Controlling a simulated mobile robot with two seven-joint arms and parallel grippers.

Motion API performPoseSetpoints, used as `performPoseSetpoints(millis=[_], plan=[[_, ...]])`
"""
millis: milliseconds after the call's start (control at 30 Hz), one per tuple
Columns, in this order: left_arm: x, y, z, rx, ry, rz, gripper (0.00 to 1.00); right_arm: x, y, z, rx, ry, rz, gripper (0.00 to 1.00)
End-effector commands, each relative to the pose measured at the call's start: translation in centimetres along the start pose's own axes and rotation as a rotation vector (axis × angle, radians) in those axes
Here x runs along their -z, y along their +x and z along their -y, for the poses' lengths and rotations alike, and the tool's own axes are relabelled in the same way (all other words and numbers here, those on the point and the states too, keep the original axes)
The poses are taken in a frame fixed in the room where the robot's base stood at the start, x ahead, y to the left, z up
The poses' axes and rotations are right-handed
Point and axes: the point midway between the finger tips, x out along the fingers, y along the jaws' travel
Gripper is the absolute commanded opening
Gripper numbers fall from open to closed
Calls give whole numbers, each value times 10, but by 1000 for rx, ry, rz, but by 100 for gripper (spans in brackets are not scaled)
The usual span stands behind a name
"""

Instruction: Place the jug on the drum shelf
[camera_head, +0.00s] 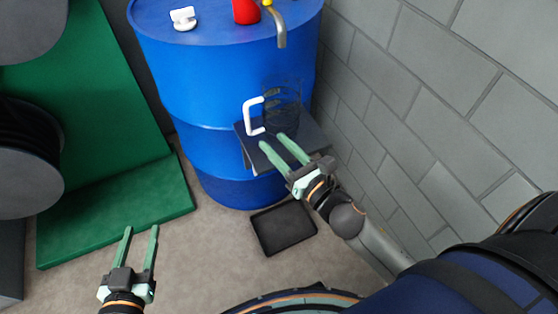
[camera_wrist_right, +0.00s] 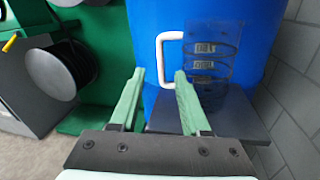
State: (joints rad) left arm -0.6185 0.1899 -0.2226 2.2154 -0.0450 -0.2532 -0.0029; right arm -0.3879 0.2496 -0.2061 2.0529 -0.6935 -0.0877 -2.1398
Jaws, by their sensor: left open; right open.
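The jug (camera_head: 284,104) is see-through with dark bands and a white handle on its left. It appears upright on the dark drum shelf (camera_head: 312,138), against the blue drum (camera_head: 190,75). In the right wrist view the jug (camera_wrist_right: 222,45) stands above the shelf (camera_wrist_right: 245,118), its lower part partly behind a finger. My right gripper (camera_head: 272,140) is open, its fingertips just in front of and below the handle; it also shows in the wrist view (camera_wrist_right: 159,72) with nothing between the fingers. My left gripper (camera_head: 141,229) is open and empty above the floor, at lower left.
A black tray (camera_head: 284,227) lies on the floor below the shelf. A red object (camera_head: 246,11), a white object (camera_head: 183,17) and a metal tap (camera_head: 280,30) are on the drum top. A grey block wall (camera_head: 440,90) bounds the right; a green stand (camera_head: 110,215) and reels bound the left.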

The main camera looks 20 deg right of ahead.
Motion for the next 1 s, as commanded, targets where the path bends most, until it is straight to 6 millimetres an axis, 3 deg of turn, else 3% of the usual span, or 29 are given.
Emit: performPoseSetpoints(millis=[700, 833, 1000], plan=[[2, 0, 0, 1, 1, -6, 50, 38, -54, -28, 255, 2451, -74, 46], [2, 0, 0, 1, 0, -7, 50, 42, -60, -32, 311, 2728, -60, 46], [2, 0, 0, 1, 0, -7, 50, 43, -63, -35, 344, 2879, -49, 46]])
